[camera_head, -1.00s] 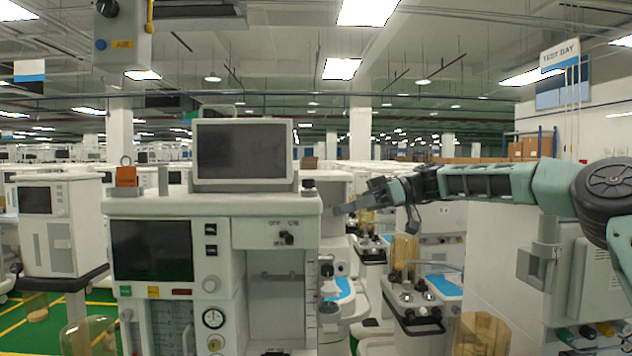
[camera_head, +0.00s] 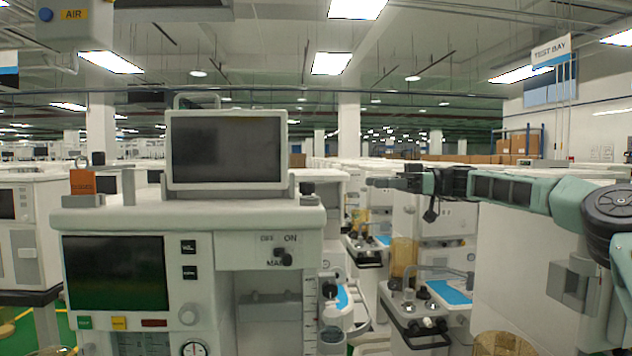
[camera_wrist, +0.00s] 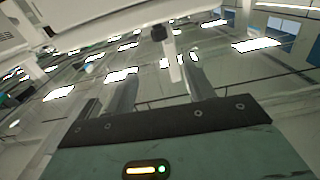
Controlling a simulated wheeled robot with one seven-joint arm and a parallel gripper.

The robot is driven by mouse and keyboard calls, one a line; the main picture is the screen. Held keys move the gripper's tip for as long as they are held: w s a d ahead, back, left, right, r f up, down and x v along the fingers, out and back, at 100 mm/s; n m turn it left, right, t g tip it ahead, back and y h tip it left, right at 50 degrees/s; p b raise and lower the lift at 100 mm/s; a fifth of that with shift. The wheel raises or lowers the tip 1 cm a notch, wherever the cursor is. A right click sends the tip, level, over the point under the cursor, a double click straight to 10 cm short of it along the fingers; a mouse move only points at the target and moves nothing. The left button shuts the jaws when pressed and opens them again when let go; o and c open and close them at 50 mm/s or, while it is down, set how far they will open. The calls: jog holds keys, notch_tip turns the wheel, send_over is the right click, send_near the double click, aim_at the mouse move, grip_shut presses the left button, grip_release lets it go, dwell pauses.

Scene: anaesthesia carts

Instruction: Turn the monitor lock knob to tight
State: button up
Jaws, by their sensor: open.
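The monitor (camera_head: 227,150) stands upright on top of the anaesthesia cart (camera_head: 185,217), its screen dark. A small black knob (camera_head: 307,188) sits on the cart top at the monitor's right side; it looks like the lock knob, and its setting cannot be read. My gripper (camera_head: 374,182) is to the right of this knob, at about its height in the picture and apart from it, pointing left. In the wrist view my gripper (camera_wrist: 160,88) has its fingers spread with nothing between them. A dark knob (camera_wrist: 158,33) shows beyond the fingertips, probably the same one.
A black main switch (camera_head: 283,257) with OFF and ON marks is on the cart's front. An orange block (camera_head: 83,182) stands at the top left. Other carts with amber canisters (camera_head: 403,256) stand behind to the right. A grey overhead unit hangs at the upper left.

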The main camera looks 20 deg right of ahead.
aim_at(307, 189)
jog(key=shift+w+a+p, duration=0.45)
jog(key=shift+a+p, duration=0.5)
jog(key=shift+a, duration=1.55)
jog(key=shift+w+a+p, duration=0.5)
jog(key=shift+a+p, duration=0.4)
jog(key=shift+a, duration=1.6)
jog(key=shift+w+a+p, duration=0.45)
jog(key=shift+a+p, duration=0.5)
jog(key=shift+a, duration=1.55)
jog(key=c, duration=1)
